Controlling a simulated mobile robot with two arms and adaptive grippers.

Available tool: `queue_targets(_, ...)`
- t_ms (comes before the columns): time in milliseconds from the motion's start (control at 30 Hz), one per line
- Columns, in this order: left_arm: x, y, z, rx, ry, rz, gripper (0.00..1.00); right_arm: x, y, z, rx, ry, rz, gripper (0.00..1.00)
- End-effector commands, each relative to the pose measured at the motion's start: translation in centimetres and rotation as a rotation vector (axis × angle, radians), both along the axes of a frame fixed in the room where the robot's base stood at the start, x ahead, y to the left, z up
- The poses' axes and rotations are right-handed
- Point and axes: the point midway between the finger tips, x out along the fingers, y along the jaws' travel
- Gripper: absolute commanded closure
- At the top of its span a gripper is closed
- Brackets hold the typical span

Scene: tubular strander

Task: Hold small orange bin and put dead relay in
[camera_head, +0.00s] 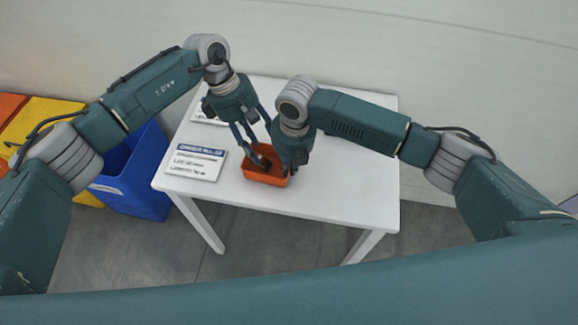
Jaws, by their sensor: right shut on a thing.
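The small orange bin (262,179) sits on the white table near its front edge. My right gripper (286,168) is at the bin's right side and shut on its wall. My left gripper (262,155) comes down from the upper left, with its fingers apart and their tips over or inside the bin. Dark shapes show inside the bin, but I cannot tell a relay from the fingertips there. The dead relay is not clearly visible.
The white table (345,175) is mostly bare to the right. A white sign with printed text (196,161) lies left of the bin, and another card (208,117) is partly hidden behind it. Blue (135,185), yellow (42,118) and orange (10,106) bins stand left of the table.

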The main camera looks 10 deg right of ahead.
Motion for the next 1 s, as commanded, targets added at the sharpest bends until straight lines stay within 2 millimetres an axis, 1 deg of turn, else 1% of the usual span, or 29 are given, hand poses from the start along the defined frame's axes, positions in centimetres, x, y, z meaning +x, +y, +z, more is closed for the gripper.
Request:
queue_targets(233,0.0,0.1,0.1,0.001,0.001,0.001,0.53,0.1,0.0,0.1,0.001,-0.002,0.000,1.00)
queue_targets(367,0.3,0.4,1.1,0.001,0.000,0.001,0.53,0.1,0.1,0.1,0.001,-0.002,0.000,1.00)
queue_targets(467,0.7,0.9,2.8,0.000,-0.003,0.001,0.53,0.1,0.1,0.1,0.001,-0.002,0.000,1.00)
queue_targets(700,1.5,2.5,7.7,0.001,-0.002,0.002,0.53,0.1,0.1,0.1,0.001,-0.002,0.000,1.00)
queue_targets(800,1.8,3.0,9.3,0.001,-0.001,0.001,0.53,0.1,0.1,0.1,0.001,-0.002,0.000,1.00)
queue_targets(900,2.0,3.3,10.4,0.001,-0.001,0.001,0.53,0.1,0.1,0.1,0.001,-0.002,0.000,1.00)
queue_targets(1000,2.0,3.5,11.0,0.000,0.000,0.000,0.53,0.1,0.1,0.1,0.001,-0.002,0.000,1.00)
